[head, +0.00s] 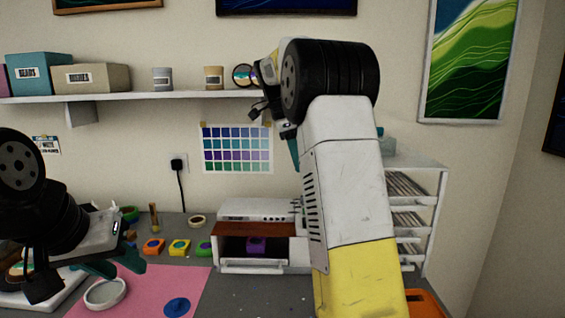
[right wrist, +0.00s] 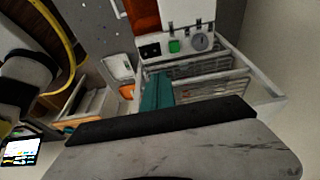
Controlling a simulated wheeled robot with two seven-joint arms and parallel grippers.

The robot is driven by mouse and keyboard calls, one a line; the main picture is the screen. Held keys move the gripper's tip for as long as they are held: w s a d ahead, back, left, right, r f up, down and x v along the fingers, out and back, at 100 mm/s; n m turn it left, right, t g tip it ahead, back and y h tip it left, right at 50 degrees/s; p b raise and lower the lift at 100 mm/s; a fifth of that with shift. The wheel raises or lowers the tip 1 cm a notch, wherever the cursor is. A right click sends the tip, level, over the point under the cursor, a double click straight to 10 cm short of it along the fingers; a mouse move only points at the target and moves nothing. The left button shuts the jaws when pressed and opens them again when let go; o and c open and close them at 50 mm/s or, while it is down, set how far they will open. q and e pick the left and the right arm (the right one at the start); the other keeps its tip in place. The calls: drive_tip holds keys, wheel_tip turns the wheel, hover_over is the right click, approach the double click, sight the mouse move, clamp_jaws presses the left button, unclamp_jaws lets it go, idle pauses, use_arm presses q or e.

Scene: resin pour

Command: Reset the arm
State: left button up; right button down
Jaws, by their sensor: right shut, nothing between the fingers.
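My right arm stands raised in the middle of the head view, its forearm and black wrist joint up in front of the shelf. My right gripper (head: 294,148) is mostly hidden behind that arm; a teal finger shows. In the right wrist view my right gripper (right wrist: 157,92) shows teal fingers, shut and empty, above a white rack. My left gripper (head: 114,265) is low at the left of the head view, above the pink mat (head: 190,284). Its two teal fingers look apart, with nothing seen between them.
A white dish (head: 105,293) and a blue disc (head: 177,307) lie on the mat. Small colored pots, including a yellow one (head: 179,247), stand behind. A white curing box (head: 265,268) holds a purple piece (head: 256,245). A wall shelf (head: 130,97) and white rack (head: 437,205) are near the right arm.

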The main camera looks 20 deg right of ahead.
drive_tip(key=s+a+f+n+t+y, duration=0.1)
drive_tip(key=s+a+f+n+t, duration=0.1)
drive_tip(key=s+n, duration=0.5)
drive_tip(key=s+a+f+n+t+y, duration=0.2)
drive_tip(key=s+a+n, duration=0.2)
drive_tip(key=s+n, duration=0.3)
drive_tip(key=s+a+f+n+t+y, duration=0.2)
drive_tip(key=s+n, duration=0.5)
drive_tip(key=s, duration=0.5)
drive_tip(key=shift+a+f+n+t, duration=0.3)
drive_tip(key=shift+a+t, duration=0.3)
drive_tip(key=shift+a, duration=0.25)
